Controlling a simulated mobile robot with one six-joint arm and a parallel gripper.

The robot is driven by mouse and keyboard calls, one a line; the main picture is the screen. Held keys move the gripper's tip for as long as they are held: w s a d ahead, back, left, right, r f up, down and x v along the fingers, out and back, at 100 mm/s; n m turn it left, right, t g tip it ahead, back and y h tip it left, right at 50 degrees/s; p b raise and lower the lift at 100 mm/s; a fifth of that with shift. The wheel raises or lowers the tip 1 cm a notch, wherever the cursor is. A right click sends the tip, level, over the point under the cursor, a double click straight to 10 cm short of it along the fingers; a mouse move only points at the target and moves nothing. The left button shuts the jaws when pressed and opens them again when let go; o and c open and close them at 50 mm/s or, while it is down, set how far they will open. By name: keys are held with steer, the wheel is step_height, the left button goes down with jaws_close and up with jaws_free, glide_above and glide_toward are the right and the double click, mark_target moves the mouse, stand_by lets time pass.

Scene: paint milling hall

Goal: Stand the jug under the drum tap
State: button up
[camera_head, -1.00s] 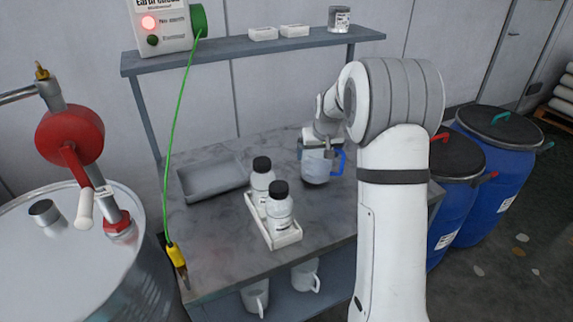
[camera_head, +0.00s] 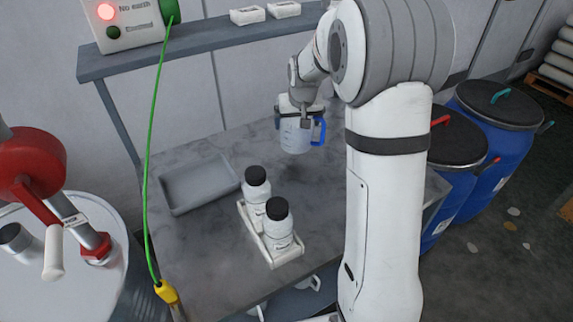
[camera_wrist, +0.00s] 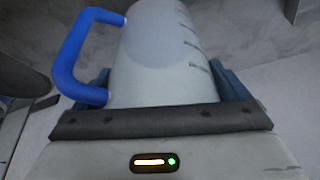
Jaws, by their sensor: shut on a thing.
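A translucent jug (camera_head: 296,137) with a blue handle is held upright in my gripper (camera_head: 300,112), over the back of the grey bench. In the wrist view the jug (camera_wrist: 158,50) fills the space between the jaws (camera_wrist: 160,100), its blue handle on the left and dark marks on its wall. I cannot tell whether the jug's base clears the bench top. The steel drum (camera_head: 85,285) stands at the lower left, partly cut off. A red fitting with a pale-handled lever (camera_head: 40,220) rises at its top; I cannot tell where any spout points.
On the bench (camera_head: 205,275) are a grey tray (camera_head: 200,183) and a white tray (camera_head: 285,255) with two black-capped bottles. A green cable (camera_head: 151,150) hangs from the indicator box (camera_head: 125,25) to a yellow clamp (camera_head: 168,293) at the bench's left edge. Blue drums (camera_head: 500,130) stand at right.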

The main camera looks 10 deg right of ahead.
steer(key=s+a+r+p, duration=0.2)
steer(key=s+a+r, duration=0.2)
steer(key=s, duration=0.1)
step_height(320, 180, down, 10)
steer(key=shift+s+a+p, duration=0.15)
steer(key=shift+s+p, duration=0.15)
steer(key=shift+p, duration=0.15)
steer(key=shift+f, duration=0.2)
steer(key=o, duration=0.9)
steer(key=shift+r, duration=0.1)
